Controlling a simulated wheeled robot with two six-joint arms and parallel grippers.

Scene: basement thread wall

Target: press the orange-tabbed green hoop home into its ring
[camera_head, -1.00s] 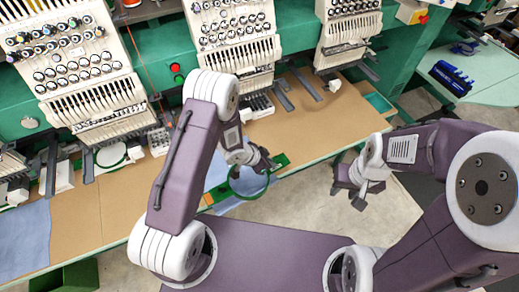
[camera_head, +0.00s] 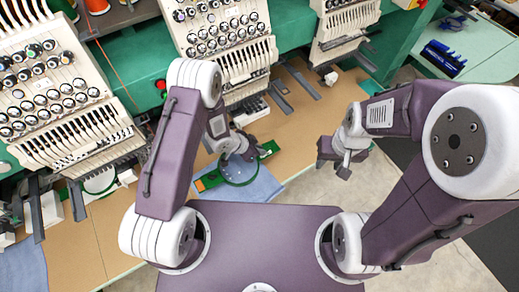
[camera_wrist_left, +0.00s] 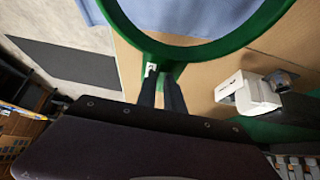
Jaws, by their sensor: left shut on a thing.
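The green hoop (camera_head: 239,184), a round ring, shows in the head view with an orange tab (camera_head: 200,185) to its left. Blue cloth shows through and below it. I cannot tell whether the hoop touches a ring or is above one. My right gripper (camera_head: 340,160) hangs at the right, apart from the hoop; its jaw opening is unclear.
The brown table (camera_head: 290,125) runs in front of the embroidery machine heads (camera_head: 225,45). Blue cloth (camera_head: 262,187) lies near its front edge. Another green-rimmed hoop (camera_head: 100,181) lies under the left head. Dark hoop arms jut from the machine. Bare floor shows to the right.

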